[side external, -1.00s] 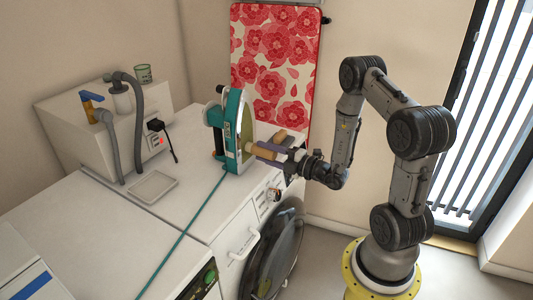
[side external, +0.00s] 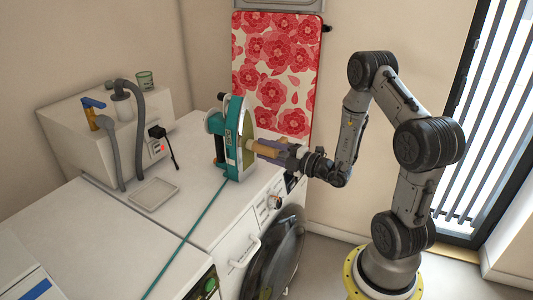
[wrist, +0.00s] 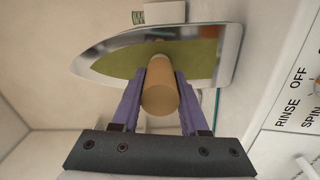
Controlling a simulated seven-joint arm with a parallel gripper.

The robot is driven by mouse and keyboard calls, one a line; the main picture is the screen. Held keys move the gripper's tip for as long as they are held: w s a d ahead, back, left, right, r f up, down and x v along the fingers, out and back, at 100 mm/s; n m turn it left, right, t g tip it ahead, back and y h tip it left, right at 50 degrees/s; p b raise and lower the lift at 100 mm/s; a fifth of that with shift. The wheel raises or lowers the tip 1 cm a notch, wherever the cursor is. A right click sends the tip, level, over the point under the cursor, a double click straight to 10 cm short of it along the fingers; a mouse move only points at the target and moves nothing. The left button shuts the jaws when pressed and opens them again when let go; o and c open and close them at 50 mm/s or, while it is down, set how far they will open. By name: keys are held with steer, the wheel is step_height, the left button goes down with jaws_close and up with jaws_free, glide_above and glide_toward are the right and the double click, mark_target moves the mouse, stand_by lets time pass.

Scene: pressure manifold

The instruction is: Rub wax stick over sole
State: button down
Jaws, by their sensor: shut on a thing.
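A teal iron (side external: 233,120) stands upright on the white machine top, its sole (side external: 248,122) facing my gripper. In the wrist view the sole (wrist: 110,62) has a shiny metal rim and a large dull olive-yellow middle. My gripper (side external: 277,151) is shut on a tan, round wax stick (side external: 263,148). In the wrist view the purple fingers of my gripper (wrist: 160,82) hold the wax stick (wrist: 160,98) from both sides. Its far end meets the sole or is very close to it; I cannot tell if they touch.
The iron's teal cord (side external: 187,238) runs across the machine top. A floral ironing board (side external: 275,80) leans on the wall behind. Control knobs (side external: 275,202) lie below my gripper.

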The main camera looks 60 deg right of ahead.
steer(key=shift+r, duration=1.3)
steer(key=shift+r, duration=0.1)
